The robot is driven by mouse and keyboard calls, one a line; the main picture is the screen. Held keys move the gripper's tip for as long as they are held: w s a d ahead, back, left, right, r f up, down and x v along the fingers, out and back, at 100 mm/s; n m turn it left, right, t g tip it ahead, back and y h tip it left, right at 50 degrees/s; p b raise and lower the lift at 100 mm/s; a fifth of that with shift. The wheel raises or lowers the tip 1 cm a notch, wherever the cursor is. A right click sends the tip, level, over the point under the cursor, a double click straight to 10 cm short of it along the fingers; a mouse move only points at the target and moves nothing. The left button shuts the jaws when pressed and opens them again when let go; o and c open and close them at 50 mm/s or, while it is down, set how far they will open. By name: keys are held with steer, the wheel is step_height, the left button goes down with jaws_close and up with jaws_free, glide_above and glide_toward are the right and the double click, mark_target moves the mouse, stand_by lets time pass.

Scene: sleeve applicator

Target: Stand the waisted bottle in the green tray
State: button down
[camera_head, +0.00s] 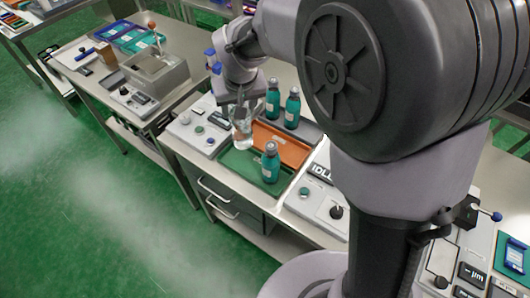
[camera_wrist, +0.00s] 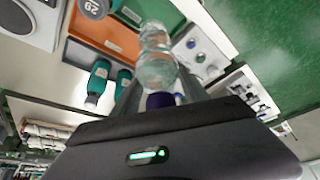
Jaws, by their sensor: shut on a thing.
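The waisted bottle (camera_head: 242,134) is clear, with a narrow middle, and hangs upright below my gripper (camera_head: 240,104). In the wrist view the bottle (camera_wrist: 157,66) points away from the camera. Its purple cap (camera_wrist: 160,100) lies between the fingers of my gripper (camera_wrist: 161,92), which is shut on its upper end. The green tray (camera_head: 236,164) lies at the front of the bench. The bottle's base shows over the tray's far left part; I cannot tell whether it touches. A teal bottle (camera_head: 270,163) stands in the tray's right part.
An orange tray (camera_head: 286,149) lies directly behind the green one. Two teal bottles (camera_head: 292,108) stand behind it. The green tray's front left floor is clear.

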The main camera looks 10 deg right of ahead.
mark_target(240, 134)
steer(key=f+b, duration=0.1)
steer(key=f, duration=0.2)
steer(key=f+b, duration=0.1)
steer(key=f, duration=0.2)
steer(key=f+b, duration=0.1)
steer(key=f, duration=0.2)
steer(key=shift+s+a+f, duration=0.25)
steer(key=shift+f, duration=0.05)
steer(key=shift+b, duration=0.35)
steer(key=shift+f, duration=0.25)
steer(key=c, duration=0.6)
jaws_free()
steer(key=shift+r, duration=0.1)
steer(key=shift+r, duration=0.1)
